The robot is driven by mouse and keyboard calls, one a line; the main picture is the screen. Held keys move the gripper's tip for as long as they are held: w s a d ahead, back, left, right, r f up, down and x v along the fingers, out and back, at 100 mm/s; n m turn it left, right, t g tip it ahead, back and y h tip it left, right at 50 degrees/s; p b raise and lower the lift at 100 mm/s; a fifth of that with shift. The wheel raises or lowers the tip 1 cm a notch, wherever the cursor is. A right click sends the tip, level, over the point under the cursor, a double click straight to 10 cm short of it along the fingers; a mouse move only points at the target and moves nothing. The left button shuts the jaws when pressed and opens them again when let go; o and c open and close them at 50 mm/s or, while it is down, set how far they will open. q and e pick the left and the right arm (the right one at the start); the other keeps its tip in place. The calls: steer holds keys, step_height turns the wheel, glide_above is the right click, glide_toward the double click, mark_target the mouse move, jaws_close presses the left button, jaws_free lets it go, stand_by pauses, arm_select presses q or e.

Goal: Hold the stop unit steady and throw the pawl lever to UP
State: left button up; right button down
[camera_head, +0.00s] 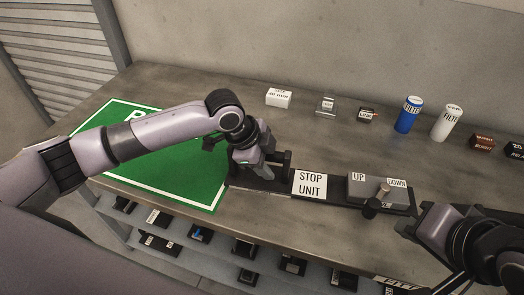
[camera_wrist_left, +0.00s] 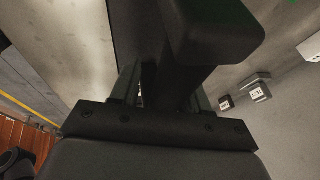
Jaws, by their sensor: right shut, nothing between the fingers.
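The stop unit (camera_head: 310,184) is a long dark base with a white label, lying along the table's front. At its right end is a grey box (camera_head: 395,192) marked UP on the left and DOWN on the right. The pawl lever (camera_head: 371,207) has a black knob, which shows at the box's front edge. My left gripper (camera_head: 254,172) is on the dark handle at the unit's left end. The left wrist view shows its fingers (camera_wrist_left: 160,88) on both sides of a black bar. My right gripper (camera_head: 410,226) is shut and empty, right of the knob and apart from it.
A green mat (camera_head: 165,180) lies on the left of the table. A white box (camera_head: 279,98), small blocks, a blue filter (camera_head: 408,114) and a white filter (camera_head: 446,122) stand along the back. A lower shelf (camera_head: 185,262) holds several dark parts. The table behind the unit is clear.

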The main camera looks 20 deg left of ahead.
arm_select(q)
steer(key=shift+o, duration=0.6)
steer(key=shift+w+r, duration=0.1)
steer(key=shift+r, duration=0.1)
